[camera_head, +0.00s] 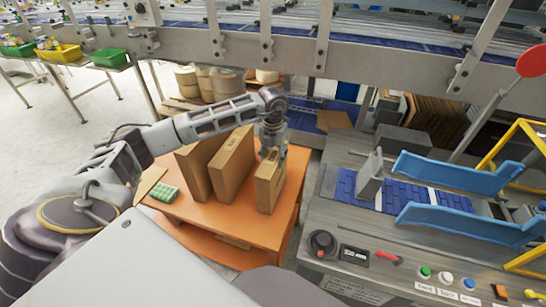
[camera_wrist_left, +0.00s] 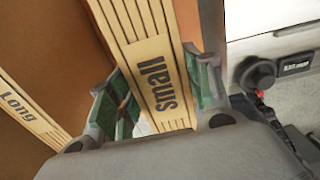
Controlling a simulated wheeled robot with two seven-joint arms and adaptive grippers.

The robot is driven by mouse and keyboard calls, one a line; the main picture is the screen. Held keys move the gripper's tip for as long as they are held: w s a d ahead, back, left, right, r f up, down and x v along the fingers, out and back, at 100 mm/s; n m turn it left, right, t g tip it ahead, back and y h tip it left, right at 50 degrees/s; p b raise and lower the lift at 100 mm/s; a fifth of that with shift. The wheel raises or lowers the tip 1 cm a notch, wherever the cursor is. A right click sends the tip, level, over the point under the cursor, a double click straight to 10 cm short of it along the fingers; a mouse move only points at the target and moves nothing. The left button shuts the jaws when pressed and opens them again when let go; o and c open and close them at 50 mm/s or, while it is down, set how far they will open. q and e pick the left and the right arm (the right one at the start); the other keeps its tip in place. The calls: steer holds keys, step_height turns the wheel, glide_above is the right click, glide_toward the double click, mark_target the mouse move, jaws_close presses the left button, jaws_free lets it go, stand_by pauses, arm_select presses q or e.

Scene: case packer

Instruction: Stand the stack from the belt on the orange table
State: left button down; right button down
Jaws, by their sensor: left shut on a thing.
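My left gripper (camera_head: 272,150) is shut on a brown cardboard stack marked "small" (camera_head: 269,191), gripping it near its top. In the left wrist view the green-padded fingers (camera_wrist_left: 155,95) sit on both sides of the small stack (camera_wrist_left: 150,50). The stack is upright over the front right part of the orange table (camera_head: 225,220); its lower edge seems to be at the tabletop, but I cannot tell whether it bears on it. The blue belt (camera_head: 345,187) shows no stack on it. My right gripper is not in view.
Two taller cardboard stacks (camera_head: 233,165) stand left of the small stack; one edge reads "Long" (camera_wrist_left: 20,110). A green item (camera_head: 164,193) lies at the table's left. The grey machine (camera_head: 320,215) with blue guide rails (camera_head: 455,172) borders the table on the right.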

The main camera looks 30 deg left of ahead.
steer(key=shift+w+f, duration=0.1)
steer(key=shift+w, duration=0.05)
arm_select(q)
steer(key=c, duration=0.6)
jaws_free()
steer(key=shift+f, duration=0.1)
steer(key=shift+c, duration=0.2)
steer(key=shift+r, duration=0.2)
steer(key=shift+r, duration=0.65)
step_height(320, 180, up, 11)
steer(key=b, duration=0.1)
steer(key=shift+f, duration=0.2)
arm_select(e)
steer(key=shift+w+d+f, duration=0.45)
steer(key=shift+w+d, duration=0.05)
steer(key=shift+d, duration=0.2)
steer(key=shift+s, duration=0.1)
